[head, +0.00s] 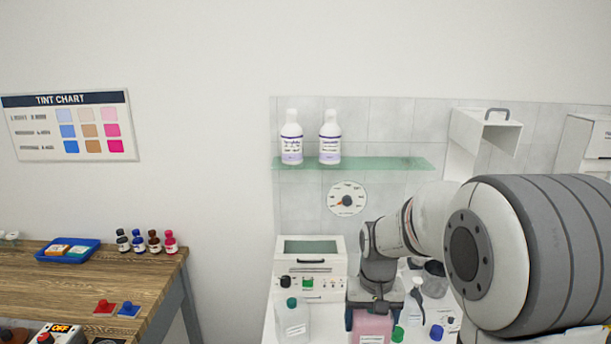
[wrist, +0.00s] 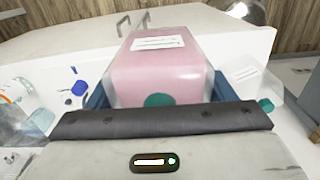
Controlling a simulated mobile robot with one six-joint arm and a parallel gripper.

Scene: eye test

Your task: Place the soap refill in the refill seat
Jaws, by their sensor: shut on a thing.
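The soap refill, a pink translucent block with a white label and a green cap, shows large in the wrist view (wrist: 165,70). In the head view its pink lower part (head: 371,326) shows below my gripper (head: 369,308). My gripper's blue fingers stand on both sides of the refill in the wrist view (wrist: 158,98), and it is shut on the refill. I cannot pick out the refill seat for certain. An open white housing with a grey handle (head: 485,130) is on the tiled wall, partly hidden by my arm.
A clear green-capped bottle (head: 293,320) stands left of the refill. A spray bottle (head: 415,303) and a blue-capped bottle (head: 436,333) stand to its right. A white device (head: 309,266) is behind. A glass shelf (head: 385,164) holds two white bottles. My arm hides the right side.

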